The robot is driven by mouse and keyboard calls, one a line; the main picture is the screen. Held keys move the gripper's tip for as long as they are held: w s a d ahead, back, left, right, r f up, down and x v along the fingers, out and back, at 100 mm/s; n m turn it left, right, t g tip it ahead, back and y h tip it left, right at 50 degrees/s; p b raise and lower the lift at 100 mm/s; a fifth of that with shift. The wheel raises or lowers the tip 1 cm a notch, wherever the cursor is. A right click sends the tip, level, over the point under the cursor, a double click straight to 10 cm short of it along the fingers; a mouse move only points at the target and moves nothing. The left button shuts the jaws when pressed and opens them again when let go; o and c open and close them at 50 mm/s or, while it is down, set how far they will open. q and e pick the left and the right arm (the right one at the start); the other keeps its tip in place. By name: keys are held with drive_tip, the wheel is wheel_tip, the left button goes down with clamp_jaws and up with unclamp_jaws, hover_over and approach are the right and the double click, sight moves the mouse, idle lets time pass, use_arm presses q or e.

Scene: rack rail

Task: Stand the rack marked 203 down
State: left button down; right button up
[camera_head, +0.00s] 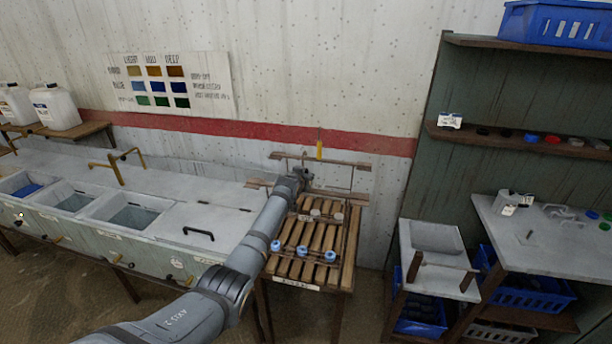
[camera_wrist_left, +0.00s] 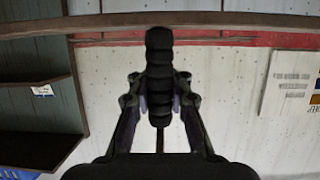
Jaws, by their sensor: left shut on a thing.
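My left gripper (camera_head: 300,176) reaches over the slatted wooden stand (camera_head: 348,262) near the wall. In the left wrist view its fingers (camera_wrist_left: 160,112) are shut on a black ribbed grip (camera_wrist_left: 160,65). A wooden bar (camera_wrist_left: 235,20) crosses just beyond the grip. In the head view a wooden rack (camera_head: 335,163) with long bars shows around the gripper, above the back of the stand. I cannot read a 203 on it, and the arm hides part of it. Whether its lower part touches the stand is unclear. My right gripper is not in view.
Several blue-ended rollers (camera_head: 330,256) lie on the stand, whose front label (camera_head: 296,284) is too small to read. A grey basin bench (camera_head: 150,215) stands left. A grey side table (camera_head: 440,270) and shelves (camera_head: 520,140) stand right. A yellow piece (camera_head: 319,150) shows behind the rack.

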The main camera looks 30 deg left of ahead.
use_arm(q)
drive_tip(key=shift+r, duration=0.2)
drive_tip(key=shift+f, duration=0.3)
drive_tip(key=c, duration=1.1)
unclamp_jaws()
drive_tip(key=shift+s, duration=0.1)
drive_tip(key=shift+c, duration=0.2)
drive_tip(key=shift+o, duration=0.7)
drive_tip(key=shift+f, duration=0.25)
drive_tip(key=o, duration=1)
drive_tip(key=shift+r, duration=0.15)
